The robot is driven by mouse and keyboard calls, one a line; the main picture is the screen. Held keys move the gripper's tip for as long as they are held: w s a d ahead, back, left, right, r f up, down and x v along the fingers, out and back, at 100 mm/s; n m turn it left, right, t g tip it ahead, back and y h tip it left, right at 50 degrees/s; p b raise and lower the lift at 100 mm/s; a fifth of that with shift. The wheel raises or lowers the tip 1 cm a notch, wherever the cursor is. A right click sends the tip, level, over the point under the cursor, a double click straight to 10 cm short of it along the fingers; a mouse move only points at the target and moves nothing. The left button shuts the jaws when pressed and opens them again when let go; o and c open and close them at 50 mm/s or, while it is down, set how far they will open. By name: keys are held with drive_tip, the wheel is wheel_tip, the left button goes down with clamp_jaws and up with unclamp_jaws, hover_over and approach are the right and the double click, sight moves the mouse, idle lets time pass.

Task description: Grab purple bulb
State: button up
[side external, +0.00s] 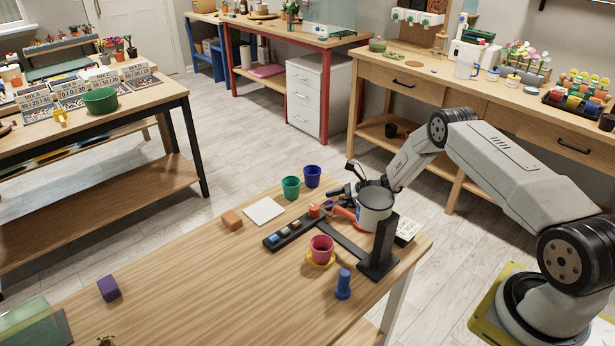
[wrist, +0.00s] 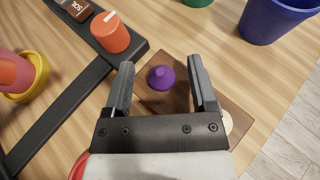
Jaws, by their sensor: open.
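The purple bulb (wrist: 161,78) shows in the wrist view, rounded with a small pointed tip. It rests on a brown square board (wrist: 163,105) on the wooden table. My gripper (wrist: 161,64) is open, with one black finger on the left of the bulb and one on the right. Clear gaps show between the bulb and both fingers. How far the fingertips are above the board is hard to tell.
An orange cylinder (wrist: 110,33) stands at the black rack (wrist: 90,55) left of my gripper. A blue pot (wrist: 278,18) and a green pot (side external: 291,187) stand beyond. A pink pot (side external: 321,248) sits on a yellow saucer. The table's left half (side external: 190,290) is mostly clear.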

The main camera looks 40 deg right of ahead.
idle(0.4)
clamp_jaws()
